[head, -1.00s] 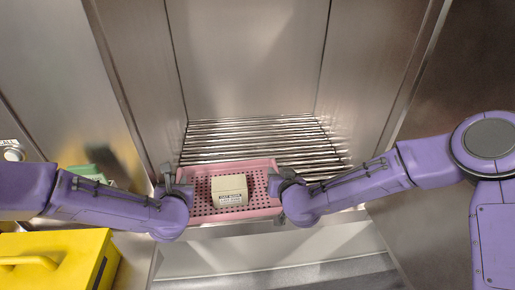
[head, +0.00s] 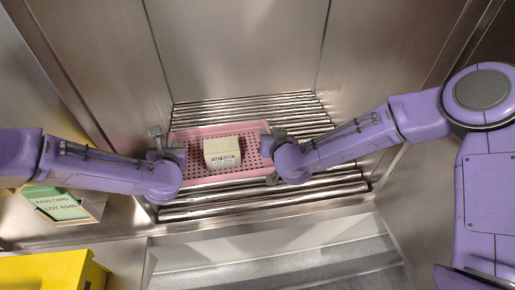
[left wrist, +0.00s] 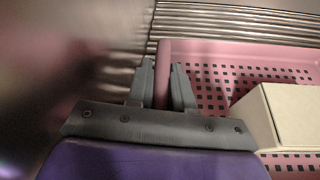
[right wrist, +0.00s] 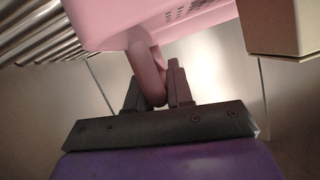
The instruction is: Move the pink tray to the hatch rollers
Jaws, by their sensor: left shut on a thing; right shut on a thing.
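The pink tray (head: 205,178) has a perforated floor and carries a cream box (head: 222,152) with a printed label. In the head view it is over the hatch rollers (head: 330,180), with rollers showing behind it and in front of it. I cannot tell if it touches them. My left gripper (head: 160,146) is shut on the tray's left end; the left wrist view shows its fingers (left wrist: 162,85) either side of the pink rim. My right gripper (head: 272,145) is shut on the right end; the right wrist view shows its fingers (right wrist: 155,90) around a pink handle.
Metal walls flank the roller bay on both sides and behind. A metal ledge (head: 270,235) runs in front of it. A yellow case (head: 50,272) stands at lower left, beside a green card (head: 55,203) in a holder.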

